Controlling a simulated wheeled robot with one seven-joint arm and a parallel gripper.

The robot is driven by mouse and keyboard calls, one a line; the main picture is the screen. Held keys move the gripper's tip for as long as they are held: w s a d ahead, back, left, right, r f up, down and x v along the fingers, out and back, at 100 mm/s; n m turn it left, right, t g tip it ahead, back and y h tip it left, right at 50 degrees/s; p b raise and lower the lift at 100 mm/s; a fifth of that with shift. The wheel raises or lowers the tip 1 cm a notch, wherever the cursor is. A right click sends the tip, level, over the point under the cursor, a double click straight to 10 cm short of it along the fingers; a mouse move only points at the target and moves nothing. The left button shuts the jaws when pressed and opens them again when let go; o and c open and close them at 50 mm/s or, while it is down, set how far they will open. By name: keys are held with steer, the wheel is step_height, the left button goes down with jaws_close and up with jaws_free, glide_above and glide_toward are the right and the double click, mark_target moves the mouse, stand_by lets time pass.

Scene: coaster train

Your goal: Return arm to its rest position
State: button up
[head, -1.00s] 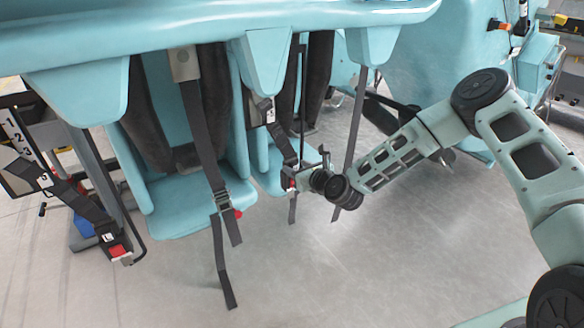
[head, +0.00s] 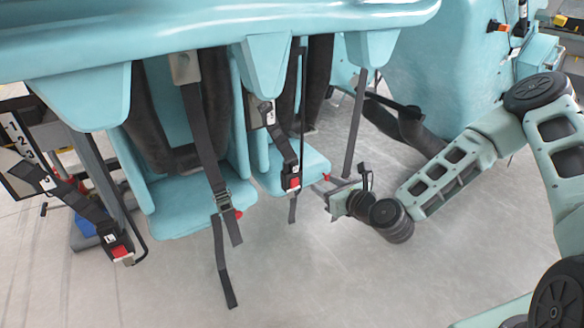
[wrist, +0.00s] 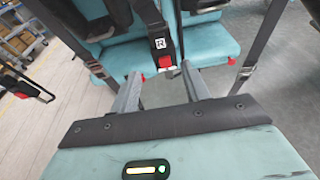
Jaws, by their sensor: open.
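My gripper (head: 323,189) is at the middle right of the head view, in front of the right-hand teal seat (head: 300,172). Its fingers point left toward that seat. In the wrist view my gripper (wrist: 160,80) has its two fingers spread apart with nothing held. A black belt with a red-button buckle (head: 293,182) hangs at the front of that seat, just left of the fingertips. In the wrist view the buckle (wrist: 163,50), marked R, appears beyond the fingers. I cannot tell whether a fingertip touches it.
The left teal seat (head: 185,208) has a hanging belt and buckle (head: 222,200). Another buckle (head: 118,248) hangs at far left by a numbered panel (head: 15,135). A teal overhead bar (head: 220,30) spans the top. The grey floor (head: 340,280) is clear below my arm.

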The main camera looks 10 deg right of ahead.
steer(key=s+a+n+g+y, duration=0.2)
steer(key=s+a+n+g, duration=0.95)
steer(key=n, duration=0.95)
steer(key=s+d+r+n+g+h, duration=0.1)
steer(key=s+r+n+h, duration=0.2)
steer(key=s+r+n, duration=0.65)
steer(key=s+d+r+n+g+h, duration=0.1)
steer(key=s+r+n+g+h, duration=0.15)
steer(key=s+r+n, duration=0.6)
steer(key=s+r+n+p, duration=0.1)
steer(key=s+r+p, duration=0.2)
steer(key=r+p, duration=1)
steer(key=p, duration=0.3)
steer(key=shift+r+t, duration=0.15)
steer(key=shift+t, duration=0.15)
steer(key=shift+h, duration=0.25)
